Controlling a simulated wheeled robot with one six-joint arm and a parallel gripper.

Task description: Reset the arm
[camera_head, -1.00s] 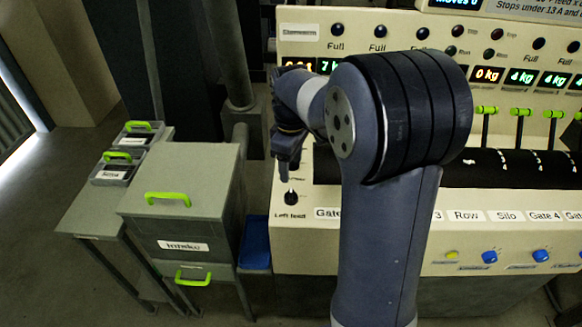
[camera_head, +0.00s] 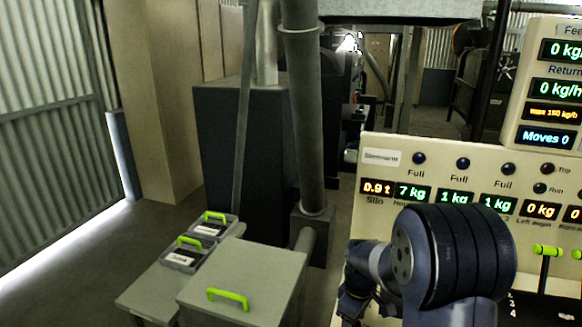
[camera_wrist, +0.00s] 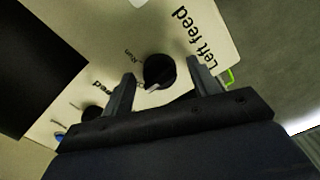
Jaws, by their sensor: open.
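In the wrist view my gripper (camera_wrist: 163,88) is open, its two fingers apart. The black "Left feed" knob (camera_wrist: 159,71) shows between and beyond the fingertips, on the cream panel (camera_wrist: 95,55). I cannot tell whether the fingers touch the knob. In the head view my arm (camera_head: 455,255) stands in front of the control panel (camera_head: 385,205), and the gripper is low at its left side, partly cut by the frame's bottom edge. The knob is out of view there.
A grey cabinet (camera_head: 262,270) with a green handle stands left of the panel. Two small bins (camera_head: 187,256) (camera_head: 213,228) with green handles sit on a low bench (camera_head: 150,295). A vertical pipe (camera_head: 305,130) rises behind. The floor at the left is clear.

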